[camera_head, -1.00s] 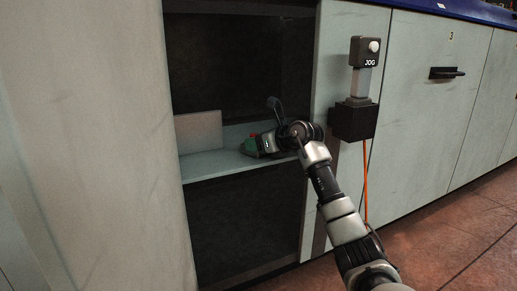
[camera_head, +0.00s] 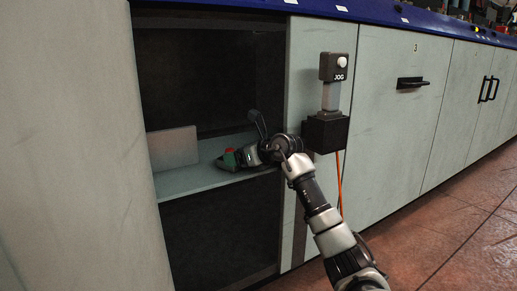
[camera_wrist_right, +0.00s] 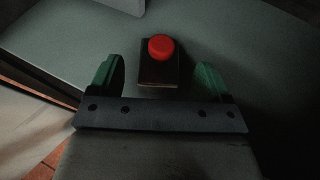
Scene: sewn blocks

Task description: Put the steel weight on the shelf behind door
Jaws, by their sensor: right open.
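The steel weight is a dark block with a round red knob (camera_wrist_right: 160,48); it stands on the pale shelf (camera_head: 190,181) inside the open cabinet bay. In the head view only a little red (camera_head: 229,150) shows at the gripper. My right gripper (camera_head: 238,157) reaches into the bay just above the shelf. In the right wrist view its green-padded fingers (camera_wrist_right: 159,72) are spread, one on each side of the weight, with gaps visible. No door shows across the bay opening. My left gripper is out of view.
A pale upright panel (camera_head: 173,147) stands on the shelf at the left. A JOG control box (camera_head: 325,132) with an orange cable sticks out right of the bay. A large pale panel (camera_head: 70,150) fills the left. Closed cabinets (camera_head: 400,110) continue right.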

